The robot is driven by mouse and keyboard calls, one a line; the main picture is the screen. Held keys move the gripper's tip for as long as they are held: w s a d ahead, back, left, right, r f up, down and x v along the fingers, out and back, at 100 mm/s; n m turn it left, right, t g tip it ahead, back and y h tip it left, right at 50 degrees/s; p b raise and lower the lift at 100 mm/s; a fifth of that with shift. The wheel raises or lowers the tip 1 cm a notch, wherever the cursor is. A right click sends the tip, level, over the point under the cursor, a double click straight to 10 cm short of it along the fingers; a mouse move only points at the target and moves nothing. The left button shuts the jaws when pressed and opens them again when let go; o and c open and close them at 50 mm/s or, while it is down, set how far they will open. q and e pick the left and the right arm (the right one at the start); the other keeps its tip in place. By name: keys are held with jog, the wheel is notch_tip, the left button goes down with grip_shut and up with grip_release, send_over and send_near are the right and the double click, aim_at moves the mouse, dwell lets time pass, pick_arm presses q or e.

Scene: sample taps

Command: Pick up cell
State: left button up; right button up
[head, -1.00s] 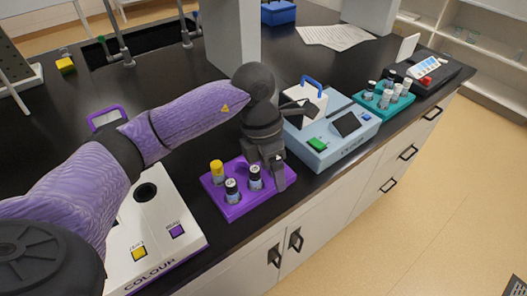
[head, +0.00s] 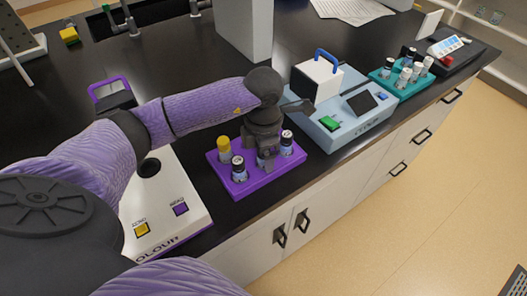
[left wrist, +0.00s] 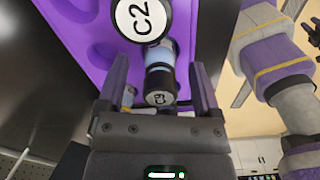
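The purple rack (head: 250,186) holds several small capped cells. In the head view a yellow-capped cell (head: 223,145) stands at the left, a dark-capped one (head: 238,170) at the front, and another (head: 287,142) at the right. My left gripper (head: 264,160) is low over the middle of the rack and hides part of it. In the left wrist view the gripper (left wrist: 159,68) has its fingers apart. A cell with a white-topped black cap (left wrist: 160,98), its label hard to read, shows between them; a cap marked C2 (left wrist: 143,18) is beyond. My right gripper is not seen.
A white COLOUR device (head: 165,195) stands left of the rack. A pale blue device (head: 335,133) with a white box and blue handle is close on the right. A teal rack of vials (head: 403,85) is farther right. The counter's front edge runs just before the rack.

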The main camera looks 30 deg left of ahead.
pick_arm(q)
jog(key=c, duration=1)
